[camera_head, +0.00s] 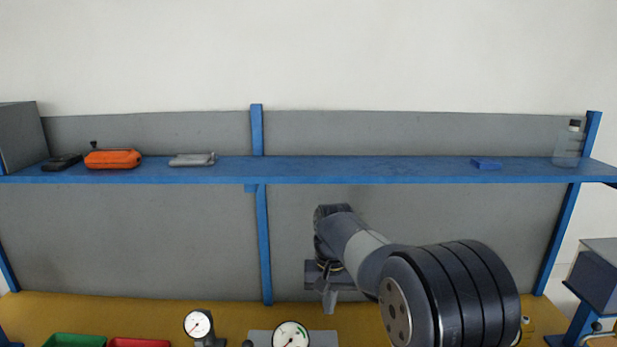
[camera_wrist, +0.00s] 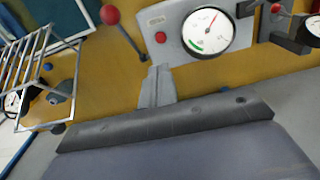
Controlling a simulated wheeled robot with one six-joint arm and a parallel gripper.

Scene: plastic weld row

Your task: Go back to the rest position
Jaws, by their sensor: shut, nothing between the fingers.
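My gripper (camera_head: 329,304) hangs in front of the grey back panel, pointing down above the yellow bench top. Its fingers are together with nothing between them. In the wrist view the shut fingers (camera_wrist: 157,84) stick out over the yellow surface, just below a grey gauge box (camera_wrist: 160,20). My arm covers part of the panel and bench at the right of the head view.
A blue shelf (camera_head: 360,170) above holds an orange case (camera_head: 113,159), a grey item (camera_head: 192,160), a blue block (camera_head: 486,164) and a clear bottle (camera_head: 568,148). Dial gauges (camera_head: 198,324) and green (camera_head: 74,341) and red bins (camera_head: 138,343) stand below. A wire rack (camera_wrist: 40,75) is at left.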

